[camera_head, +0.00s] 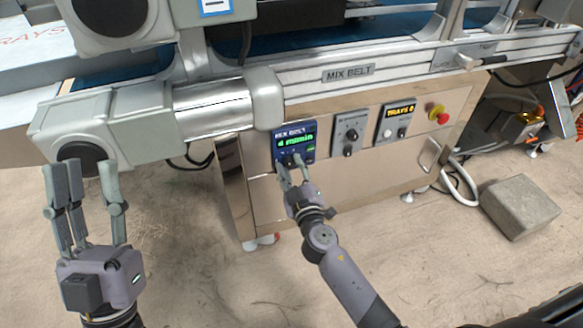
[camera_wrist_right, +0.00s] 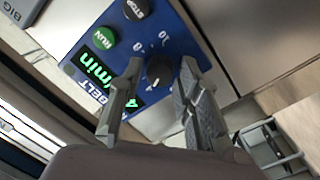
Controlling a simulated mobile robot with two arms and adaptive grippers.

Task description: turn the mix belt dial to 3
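The blue mix belt panel (camera_head: 281,149) is on the metal cabinet front, and its green display (camera_head: 294,140) reads 4 m/min. In the right wrist view the black dial (camera_wrist_right: 158,70) sits on this panel, with printed numbers around it. My right gripper (camera_head: 290,166) is at the panel's lower part and hides the dial in the head view. In the wrist view its fingers stand on either side of the dial, open, with blue panel showing between dial and fingers. My left gripper (camera_head: 89,170) is open and empty at the far left, away from the panel.
The panel has a green RUN button (camera_wrist_right: 104,40) and a black STOP button (camera_wrist_right: 136,9). To its right are a grey knob panel (camera_head: 349,133), a TRAYS display panel (camera_head: 397,122) and a red emergency button (camera_head: 442,117). A grey block (camera_head: 520,207) lies on the floor.

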